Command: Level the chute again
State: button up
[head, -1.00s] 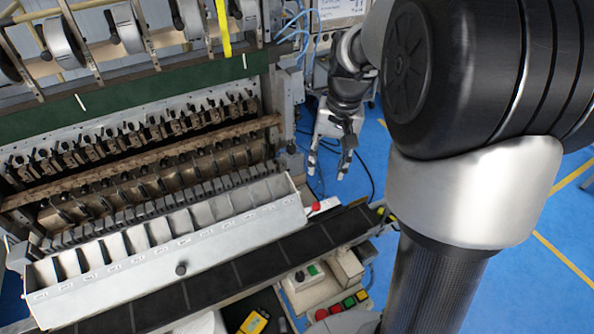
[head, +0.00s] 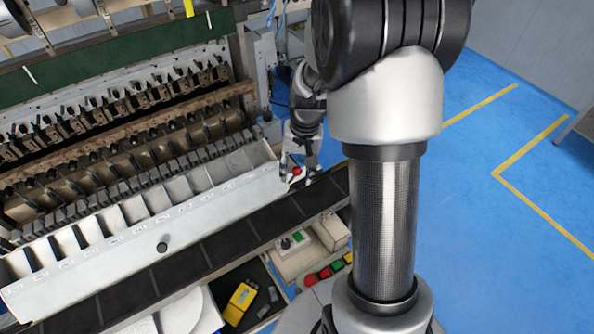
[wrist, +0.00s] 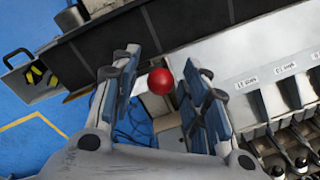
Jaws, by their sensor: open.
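The chute (head: 215,211) is a long pale trough with many compartments along the front of the machine, its labelled front wall facing me. I cannot tell its tilt for certain. A red ball knob (head: 296,171) on a short pale lever sits at its right end. My gripper (head: 301,166) is at that end, partly hidden by my arm. In the wrist view, my gripper (wrist: 165,72) is open, with the red knob (wrist: 160,81) showing between its two fingers. Contact with either finger is not clear. The chute's labelled wall (wrist: 262,60) is at right in that view.
A dark belt (head: 240,237) runs along the front of the chute. A control box (head: 294,243) and several coloured buttons (head: 324,273) stand near my base. A yellow device (head: 240,300) lies in a dark tray. Blue floor (head: 500,210) at right is clear.

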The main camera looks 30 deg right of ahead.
jog(key=shift+c, duration=0.6)
grip_shut()
